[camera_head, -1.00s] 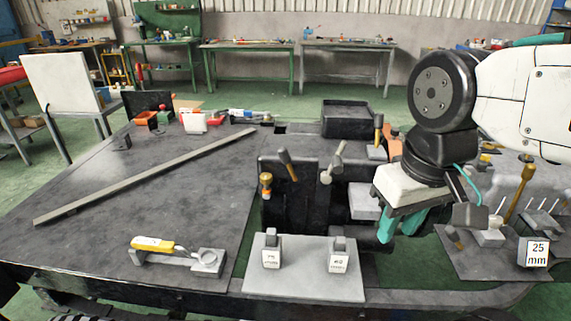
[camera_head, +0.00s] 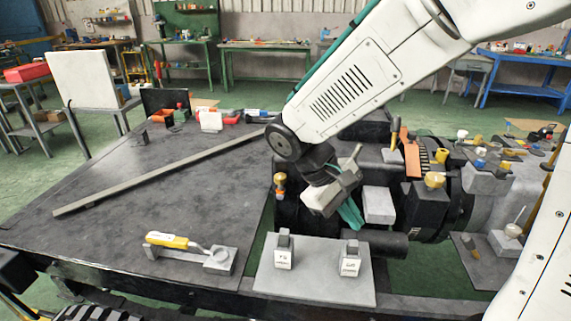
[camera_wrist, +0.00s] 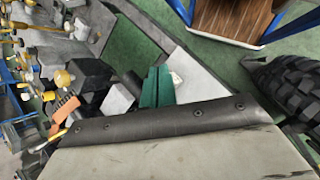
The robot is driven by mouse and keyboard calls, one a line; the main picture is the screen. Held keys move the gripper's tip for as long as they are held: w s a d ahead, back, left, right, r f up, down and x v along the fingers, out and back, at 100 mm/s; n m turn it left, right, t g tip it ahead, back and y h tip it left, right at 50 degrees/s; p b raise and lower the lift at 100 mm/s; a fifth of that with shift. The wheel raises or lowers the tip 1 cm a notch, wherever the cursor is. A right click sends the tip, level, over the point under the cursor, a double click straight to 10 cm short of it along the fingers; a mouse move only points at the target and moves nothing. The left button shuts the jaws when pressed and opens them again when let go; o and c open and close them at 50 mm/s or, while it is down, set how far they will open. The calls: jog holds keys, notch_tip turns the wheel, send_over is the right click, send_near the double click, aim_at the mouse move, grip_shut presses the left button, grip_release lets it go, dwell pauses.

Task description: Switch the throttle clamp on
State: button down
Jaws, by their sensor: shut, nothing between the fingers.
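I cannot tell for sure which part is the throttle clamp. A yellow-handled tool (camera_head: 168,240) lies across a grey block (camera_head: 220,261) at the front of the dark table. A dark block with levers stands at the middle. A yellow-knobbed lever (camera_head: 280,183) shows on its left, and a pale-tipped lever (camera_head: 357,151) shows just above my wrist. My gripper (camera_head: 351,217) points down in front of this block, beside a pale grey box (camera_head: 379,206). Its teal fingers are together and empty, also in the wrist view (camera_wrist: 156,88). My arm hides part of the block.
A pale plate (camera_head: 312,285) with two labelled grey weights, one left (camera_head: 284,254) and one right (camera_head: 350,259), lies just in front of my gripper. A long bar (camera_head: 160,172) lies across the table. A dark cylinder (camera_head: 385,245) and more levered parts stand to the right.

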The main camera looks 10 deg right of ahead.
jog(key=w+a+f+n+t+h, duration=0.25)
jog(key=w+a+f, duration=0.2)
jog(key=w, duration=0.25)
jog(key=w+a+f+n+t+h, duration=0.25)
jog(key=w+f+t+h, duration=0.2)
jog(key=w, duration=0.25)
jog(key=w+a+f+n+t+h, duration=0.1)
jog(key=w+a+f+t+h, duration=0.15)
jog(key=w+a+f, duration=0.35)
jog(key=w+a+r+t+h, duration=0.1)
jog(key=w+a+r+t, duration=0.2)
jog(key=w+t, duration=0.3)
jog(key=shift+w+a+r, duration=0.4)
jog(key=shift+w+r, duration=0.1)
jog(key=shift+w, duration=0.7)
jog(key=shift+d, duration=0.1)
jog(key=shift+s+d+r+x, duration=0.15)
jog(key=shift+s+d+x, duration=0.2)
jog(key=shift+x, duration=1.75)
jog(key=shift+s+d+r+x, duration=0.15)
jog(key=shift+s+x, duration=0.3)
jog(key=shift+x, duration=1.7)
jog(key=shift+s+d+r+x, duration=0.1)
jog(key=shift+s+d+x, duration=0.2)
jog(key=shift+x, duration=1.8)
